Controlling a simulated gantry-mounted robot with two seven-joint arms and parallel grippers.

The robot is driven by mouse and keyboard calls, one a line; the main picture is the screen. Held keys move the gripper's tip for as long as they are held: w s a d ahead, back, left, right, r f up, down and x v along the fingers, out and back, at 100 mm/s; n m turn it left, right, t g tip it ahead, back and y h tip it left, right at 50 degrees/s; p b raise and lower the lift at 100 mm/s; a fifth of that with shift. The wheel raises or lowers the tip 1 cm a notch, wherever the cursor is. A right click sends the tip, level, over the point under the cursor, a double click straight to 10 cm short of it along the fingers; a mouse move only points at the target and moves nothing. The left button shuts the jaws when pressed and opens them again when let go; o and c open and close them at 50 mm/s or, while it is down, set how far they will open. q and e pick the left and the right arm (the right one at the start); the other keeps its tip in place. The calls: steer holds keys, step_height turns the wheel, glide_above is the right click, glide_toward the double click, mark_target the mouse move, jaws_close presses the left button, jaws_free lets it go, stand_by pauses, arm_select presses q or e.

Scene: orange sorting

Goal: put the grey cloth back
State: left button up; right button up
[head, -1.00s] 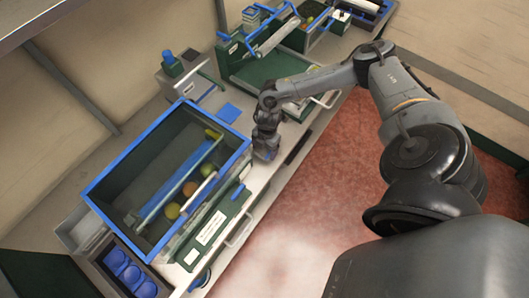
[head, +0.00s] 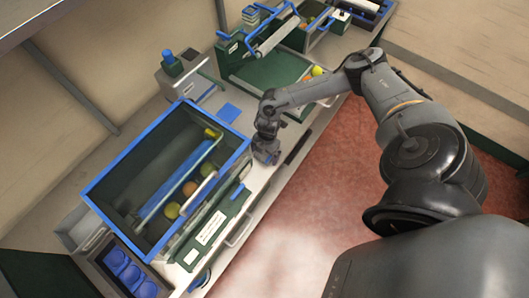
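I cannot make out a grey cloth for certain in the head view. My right gripper (head: 267,158) points down at the front edge of the bench, just right of the blue-rimmed bin. A small grey-blue patch shows at its tip; I cannot tell whether that is cloth or part of the gripper. The fingers are too small and dark to show whether they are open or shut. My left gripper is not in view.
The blue-rimmed bin (head: 110,204) holds several fruits along a rail. A blue flat piece (head: 229,113) lies behind the gripper. A tray of blue cups (head: 103,262) is at lower left. A green machine (head: 268,70) and a yellow fruit (head: 317,71) are further back.

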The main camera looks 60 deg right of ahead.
steer(key=shift+r, duration=0.25)
step_height(320, 180, up, 12)
steer(key=d, duration=0.1)
steer(key=shift+s+d+f+p, duration=0.15)
steer(key=shift+d+p, duration=0.05)
steer(key=shift+p, duration=0.2)
stand_by(0.4)
